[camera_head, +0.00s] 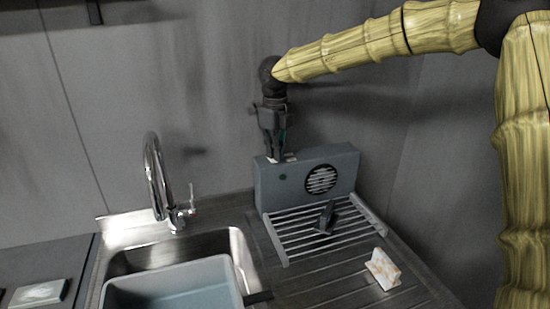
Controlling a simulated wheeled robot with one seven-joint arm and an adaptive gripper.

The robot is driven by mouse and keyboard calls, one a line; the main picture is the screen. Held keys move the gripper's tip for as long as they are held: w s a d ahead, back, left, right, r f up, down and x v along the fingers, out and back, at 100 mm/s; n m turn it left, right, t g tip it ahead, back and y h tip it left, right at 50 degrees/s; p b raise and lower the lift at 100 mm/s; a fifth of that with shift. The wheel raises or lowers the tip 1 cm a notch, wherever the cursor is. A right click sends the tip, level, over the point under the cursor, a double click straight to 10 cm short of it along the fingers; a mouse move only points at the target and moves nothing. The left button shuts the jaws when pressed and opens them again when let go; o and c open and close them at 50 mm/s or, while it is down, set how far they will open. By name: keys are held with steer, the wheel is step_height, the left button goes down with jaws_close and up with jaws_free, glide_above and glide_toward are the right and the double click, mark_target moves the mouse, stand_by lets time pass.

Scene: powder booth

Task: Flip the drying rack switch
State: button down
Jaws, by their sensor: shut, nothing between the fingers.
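The drying rack (290,243) stands on the counter right of the sink, with metal bars in front and a grey upright back housing (345,163) that has a round vent. A small dark round spot (283,177) shows on the left of the housing's front. A small pale piece (290,158) on the housing's top edge may be the switch; it is too small to tell. My gripper (277,157) points down, shut and empty, with its fingertips at the top left of the housing. Whether they touch it I cannot tell.
A dark object (326,217) sits on the rack's bars. The chrome faucet (156,180) rises left of my gripper, behind the sink (238,250), which holds a grey-blue basin (228,270). A wall stands close behind.

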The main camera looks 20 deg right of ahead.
steer(key=shift+f, duration=0.35)
stand_by(0.3)
steer(key=shift+r, duration=0.15)
steer(key=shift+r+p, duration=3.4)
steer(key=shift+f, duration=0.1)
